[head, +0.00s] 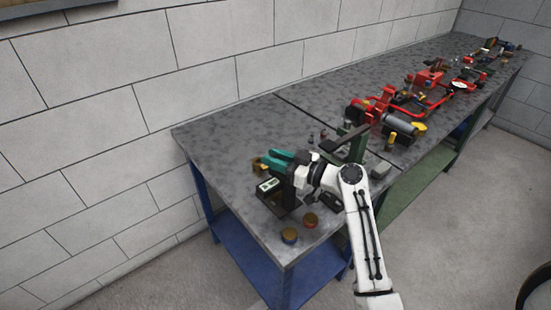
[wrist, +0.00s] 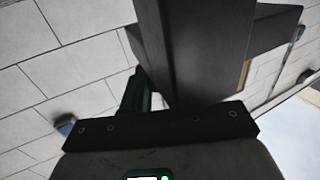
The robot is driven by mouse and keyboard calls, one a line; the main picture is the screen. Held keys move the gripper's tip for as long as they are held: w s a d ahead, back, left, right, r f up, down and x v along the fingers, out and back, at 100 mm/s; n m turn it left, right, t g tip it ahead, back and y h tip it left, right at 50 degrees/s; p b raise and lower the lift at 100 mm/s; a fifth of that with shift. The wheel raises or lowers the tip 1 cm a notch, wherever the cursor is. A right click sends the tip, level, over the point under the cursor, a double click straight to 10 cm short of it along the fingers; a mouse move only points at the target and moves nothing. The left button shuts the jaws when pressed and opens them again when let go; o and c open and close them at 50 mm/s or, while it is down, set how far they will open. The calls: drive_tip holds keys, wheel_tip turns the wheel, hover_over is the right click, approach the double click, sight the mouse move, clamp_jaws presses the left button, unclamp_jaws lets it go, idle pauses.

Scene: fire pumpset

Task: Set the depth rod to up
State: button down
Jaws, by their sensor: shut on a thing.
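A teal-and-black tool (head: 283,157) is at the near end of the grey workbench. My gripper (head: 299,176) is right against its dark side, at the end of my white arm. In the wrist view a large dark part (wrist: 205,50) stands straight in front of my gripper and fills the upper middle. A narrow dark green piece (wrist: 137,92) shows just left of it. My gripper is shut on a dark part there, but its fingertips are hard to make out. I cannot pick out the depth rod or its position in either view.
Two round brown-topped pieces (head: 299,228) are near the bench's front edge. A dark green frame (head: 347,143) and a grey block (head: 380,169) stand right of my gripper. Red pump parts (head: 385,100) line the bench further back. The bench's left back (head: 225,130) is clear.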

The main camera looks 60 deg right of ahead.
drive_tip(key=shift+r, duration=2.6)
drive_tip(key=c, duration=1.1)
unclamp_jaws()
drive_tip(key=shift+o, duration=0.5)
drive_tip(key=shift+s+d+f+b, duration=0.1)
drive_tip(key=shift+s+f+b, duration=0.15)
drive_tip(key=shift+s, duration=0.3)
drive_tip(key=s+d+b, duration=0.1)
drive_tip(key=s+b, duration=0.1)
drive_tip(key=s, duration=0.7)
drive_tip(key=shift+s+r+b, duration=0.2)
drive_tip(key=shift+s+b, duration=0.15)
